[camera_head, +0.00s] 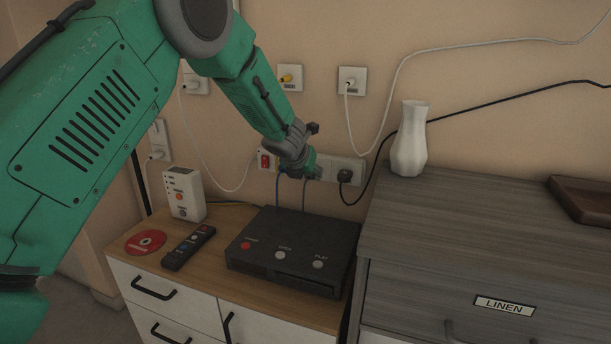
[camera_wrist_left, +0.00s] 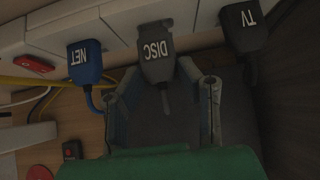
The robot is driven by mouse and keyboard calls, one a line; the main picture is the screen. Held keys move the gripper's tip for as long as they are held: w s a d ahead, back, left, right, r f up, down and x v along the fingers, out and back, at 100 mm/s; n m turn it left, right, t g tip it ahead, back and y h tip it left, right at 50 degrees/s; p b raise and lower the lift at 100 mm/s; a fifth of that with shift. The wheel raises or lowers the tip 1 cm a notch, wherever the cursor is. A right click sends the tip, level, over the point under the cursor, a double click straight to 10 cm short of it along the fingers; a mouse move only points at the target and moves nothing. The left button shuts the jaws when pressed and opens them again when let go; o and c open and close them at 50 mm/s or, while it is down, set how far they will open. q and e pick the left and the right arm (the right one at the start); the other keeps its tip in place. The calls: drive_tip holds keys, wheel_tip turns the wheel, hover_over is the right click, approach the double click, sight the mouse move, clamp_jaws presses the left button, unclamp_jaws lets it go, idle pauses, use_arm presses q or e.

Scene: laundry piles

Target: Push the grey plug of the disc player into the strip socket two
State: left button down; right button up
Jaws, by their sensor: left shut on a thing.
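The grey plug (camera_wrist_left: 157,42), marked DISC, is at the face of the white strip (camera_wrist_left: 113,24) in the left wrist view, between the blue NET plug and the dark TV plug. I cannot tell how deep it sits. My left gripper (camera_wrist_left: 160,76) is shut on it, one finger on each side. In the head view my left gripper (camera_head: 306,172) is at the wall strip (camera_head: 355,163) and hides the grey plug and its socket. The black disc player (camera_head: 285,247) sits below on the wooden cabinet top. My right gripper is not in view.
The blue NET plug (camera_wrist_left: 85,62) and the TV plug (camera_wrist_left: 245,29) flank the gripper closely. A red switch (camera_head: 265,160) is at the strip's left end. A vase (camera_head: 409,140) stands right.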

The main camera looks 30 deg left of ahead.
use_arm(q)
drive_tip(key=shift+a+f, duration=0.15)
drive_tip(key=shift+a, duration=0.25)
drive_tip(key=shift+w+d+r, duration=0.25)
drive_tip(key=shift+d, duration=0.35)
drive_tip(key=shift+w+d+r+p, duration=0.15)
drive_tip(key=shift+w+d+p, duration=0.05)
drive_tip(key=shift+d+p, duration=0.15)
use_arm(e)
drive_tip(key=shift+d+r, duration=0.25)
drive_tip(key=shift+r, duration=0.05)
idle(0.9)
use_arm(q)
drive_tip(key=shift+w+a+r+p, duration=0.2)
drive_tip(key=shift+w+a+p, duration=0.1)
drive_tip(key=shift+p, duration=0.15)
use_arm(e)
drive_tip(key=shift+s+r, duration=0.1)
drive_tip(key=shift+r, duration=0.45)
use_arm(q)
drive_tip(key=shift+w, duration=0.2)
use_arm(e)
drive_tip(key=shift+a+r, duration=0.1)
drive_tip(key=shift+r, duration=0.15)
use_arm(q)
drive_tip(key=shift+s+d, duration=0.1)
